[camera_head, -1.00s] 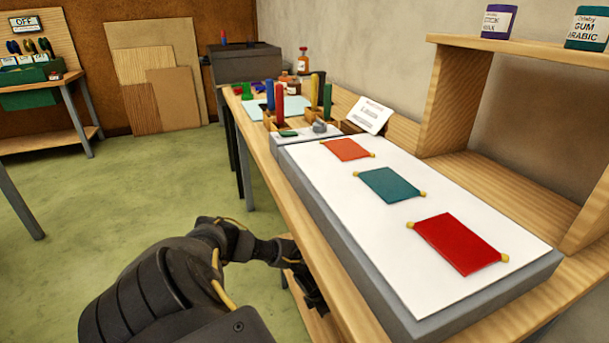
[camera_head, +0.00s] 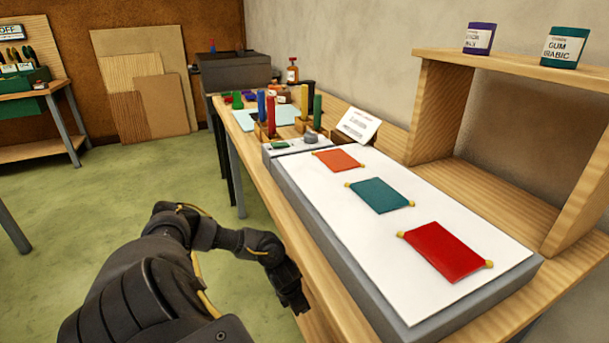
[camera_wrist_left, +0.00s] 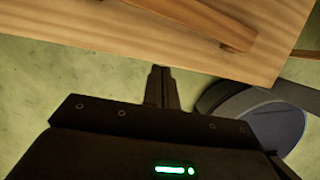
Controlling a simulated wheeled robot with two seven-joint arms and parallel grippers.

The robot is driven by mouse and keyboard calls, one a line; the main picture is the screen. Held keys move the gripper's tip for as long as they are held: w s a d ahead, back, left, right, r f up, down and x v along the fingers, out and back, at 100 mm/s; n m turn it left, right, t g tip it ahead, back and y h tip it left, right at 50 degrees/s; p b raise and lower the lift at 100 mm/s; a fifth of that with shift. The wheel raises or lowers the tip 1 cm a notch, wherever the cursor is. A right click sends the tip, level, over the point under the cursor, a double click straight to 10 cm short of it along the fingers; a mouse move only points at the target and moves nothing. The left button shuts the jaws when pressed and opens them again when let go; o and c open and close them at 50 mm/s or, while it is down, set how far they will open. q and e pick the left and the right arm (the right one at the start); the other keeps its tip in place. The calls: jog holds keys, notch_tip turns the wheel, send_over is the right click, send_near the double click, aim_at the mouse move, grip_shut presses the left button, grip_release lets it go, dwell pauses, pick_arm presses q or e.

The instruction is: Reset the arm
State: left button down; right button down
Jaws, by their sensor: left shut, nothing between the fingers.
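My left arm comes in from the lower left of the head view. Its gripper (camera_head: 296,302) points down beside the front edge of the workbench, left of the white-topped board. In the left wrist view the left gripper (camera_wrist_left: 161,72) has its fingers together with nothing between them, close to a wooden edge. On the white-topped board (camera_head: 345,240) lie an orange pane (camera_head: 337,160), a teal pane (camera_head: 380,195) and a red pane (camera_head: 445,251), each with small yellow pieces at corners. My right gripper is not in view.
The wooden workbench (camera_head: 262,205) carries colored upright sticks (camera_head: 271,113), a white card (camera_head: 358,126) and bottles (camera_head: 292,72) at its far end. A wooden shelf (camera_head: 520,68) with two jars stands at right. Green floor (camera_head: 75,215) is open at left.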

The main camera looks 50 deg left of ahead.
pick_arm(q)
jog(key=shift+s+a+r, duration=0.1)
jog(key=shift+s+r, duration=0.1)
jog(key=shift+r, duration=0.3)
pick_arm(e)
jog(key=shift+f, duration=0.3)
